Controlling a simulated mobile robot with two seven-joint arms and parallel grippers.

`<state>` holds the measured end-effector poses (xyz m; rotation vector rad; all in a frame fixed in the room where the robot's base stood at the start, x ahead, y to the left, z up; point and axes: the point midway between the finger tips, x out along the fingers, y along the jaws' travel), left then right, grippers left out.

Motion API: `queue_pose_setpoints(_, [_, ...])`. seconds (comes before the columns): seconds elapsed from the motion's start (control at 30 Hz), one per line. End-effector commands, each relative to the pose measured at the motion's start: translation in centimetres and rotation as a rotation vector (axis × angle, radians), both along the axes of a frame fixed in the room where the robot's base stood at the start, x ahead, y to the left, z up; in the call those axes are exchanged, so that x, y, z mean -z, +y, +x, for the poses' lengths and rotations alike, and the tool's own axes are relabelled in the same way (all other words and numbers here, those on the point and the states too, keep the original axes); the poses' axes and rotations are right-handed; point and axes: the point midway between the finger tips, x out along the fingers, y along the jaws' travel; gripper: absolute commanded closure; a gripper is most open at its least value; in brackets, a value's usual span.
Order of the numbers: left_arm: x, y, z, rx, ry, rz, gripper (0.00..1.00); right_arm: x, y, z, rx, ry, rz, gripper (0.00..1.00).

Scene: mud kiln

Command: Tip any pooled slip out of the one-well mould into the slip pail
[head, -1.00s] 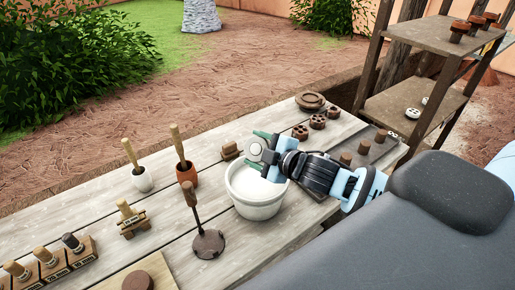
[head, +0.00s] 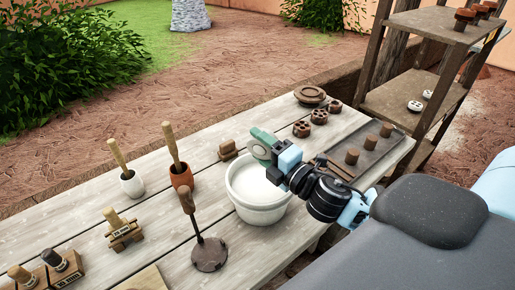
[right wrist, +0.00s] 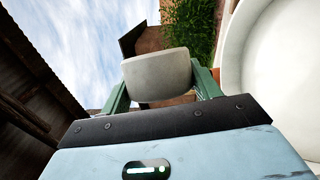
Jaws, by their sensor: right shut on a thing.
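The slip pail (head: 258,213) is a white bucket on the plank table, with pale slip inside. My right gripper (head: 262,144) is at the pail's far rim, shut on a small grey-beige piece, which I take for the one-well mould (head: 260,152). In the right wrist view the mould (right wrist: 157,76) sits between the green fingers (right wrist: 160,82), with the pail's pale rim (right wrist: 234,48) close at the right. That view is rolled sideways, so the gripper is turned over. The mould's well and any slip in it are hidden. My left gripper is not in view.
Several brown moulds with holes (head: 302,129) and a round dish (head: 310,95) lie behind the pail. A dark tray with brown plugs (head: 345,172) is at the right. A stamp on a rod (head: 209,254), cups with handles (head: 181,178) and a small block (head: 228,149) stand left.

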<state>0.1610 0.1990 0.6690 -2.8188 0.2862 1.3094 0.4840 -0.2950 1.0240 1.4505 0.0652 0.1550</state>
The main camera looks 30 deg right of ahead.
Motion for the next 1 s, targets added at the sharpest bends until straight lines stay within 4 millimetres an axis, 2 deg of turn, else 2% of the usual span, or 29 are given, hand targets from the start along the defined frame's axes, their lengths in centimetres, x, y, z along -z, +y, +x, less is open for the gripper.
queue_pose_setpoints(0.1, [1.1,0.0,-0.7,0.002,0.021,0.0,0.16,0.5,0.0,0.0,-0.001,-0.042,-0.078,0.58])
queue_pose_setpoints(0.3, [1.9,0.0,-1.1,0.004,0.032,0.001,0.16,0.3,0.0,0.0,-0.001,-0.101,-0.171,0.58])
queue_pose_setpoints(1.0, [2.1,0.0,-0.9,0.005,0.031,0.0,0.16,0.0,0.0,0.0,0.0,-0.13,-0.215,0.58])
